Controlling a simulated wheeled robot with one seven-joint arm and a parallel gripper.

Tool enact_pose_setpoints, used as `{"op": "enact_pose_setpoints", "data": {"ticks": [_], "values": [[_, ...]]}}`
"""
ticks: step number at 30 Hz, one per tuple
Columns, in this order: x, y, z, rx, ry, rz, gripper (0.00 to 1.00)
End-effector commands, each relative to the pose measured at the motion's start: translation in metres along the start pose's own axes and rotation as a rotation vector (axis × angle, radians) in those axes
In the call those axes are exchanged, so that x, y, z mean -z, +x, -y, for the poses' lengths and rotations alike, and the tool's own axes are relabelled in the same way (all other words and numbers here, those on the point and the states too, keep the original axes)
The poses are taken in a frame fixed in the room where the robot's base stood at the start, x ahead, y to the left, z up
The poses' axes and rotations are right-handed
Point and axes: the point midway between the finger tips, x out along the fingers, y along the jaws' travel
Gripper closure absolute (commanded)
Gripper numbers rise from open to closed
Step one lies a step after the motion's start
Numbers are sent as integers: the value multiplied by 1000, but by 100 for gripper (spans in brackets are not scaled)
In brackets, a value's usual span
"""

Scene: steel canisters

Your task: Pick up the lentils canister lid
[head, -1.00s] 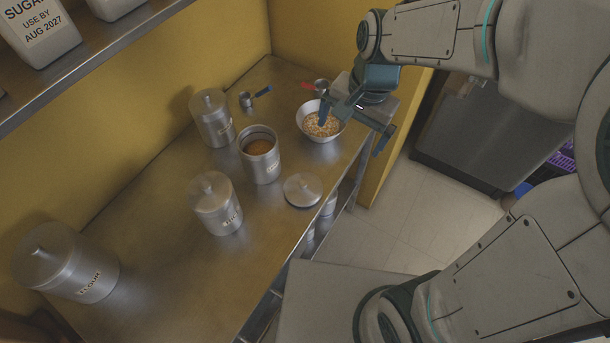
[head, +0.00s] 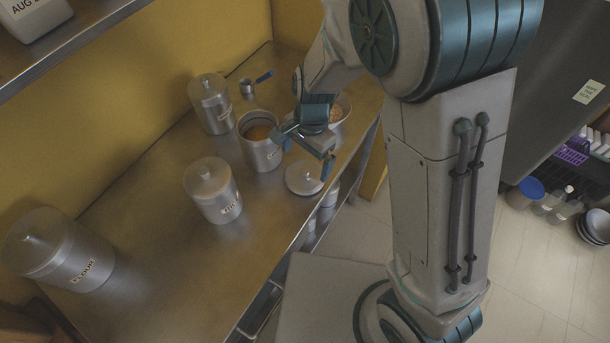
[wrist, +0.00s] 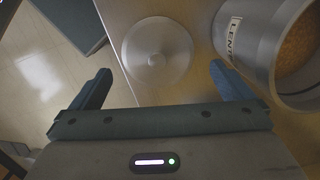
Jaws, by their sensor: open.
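The lentils canister lid (head: 304,178) is a round steel disc with a small knob, lying flat near the table's front edge. It also shows in the wrist view (wrist: 157,55), ahead of the fingers and between their lines. The open lentils canister (head: 262,152) stands beside it, filled with orange-brown contents; its label begins "LENT" in the wrist view (wrist: 275,50). My gripper (head: 306,160) is open and empty, above the lid and the canister's right side. In the wrist view my gripper (wrist: 160,90) shows its two fingers spread wide, apart from the lid.
Closed steel canisters stand to the left (head: 213,190), behind (head: 211,104) and at the near left, marked flour (head: 60,250). A bowl (head: 340,108) is partly hidden behind my gripper. A measuring cup (head: 247,89) lies at the back. The table's front edge is close to the lid.

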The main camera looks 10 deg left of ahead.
Motion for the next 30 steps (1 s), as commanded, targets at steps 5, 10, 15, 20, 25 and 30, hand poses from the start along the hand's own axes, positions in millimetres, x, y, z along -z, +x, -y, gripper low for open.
{"op": "enact_pose_setpoints", "data": {"ticks": [5, 10, 15, 20, 25, 30], "values": [[0, 14, -2, -4, 1, 1, 0], [1, 40, -4, -4, 2, 1, 0], [0, 53, -4, -2, 0, 1, 0], [1, 54, -3, 0, -1, 0, 0], [1, 54, -3, 0, 0, 0, 25], [1, 54, -3, 0, 0, 0, 32]]}}
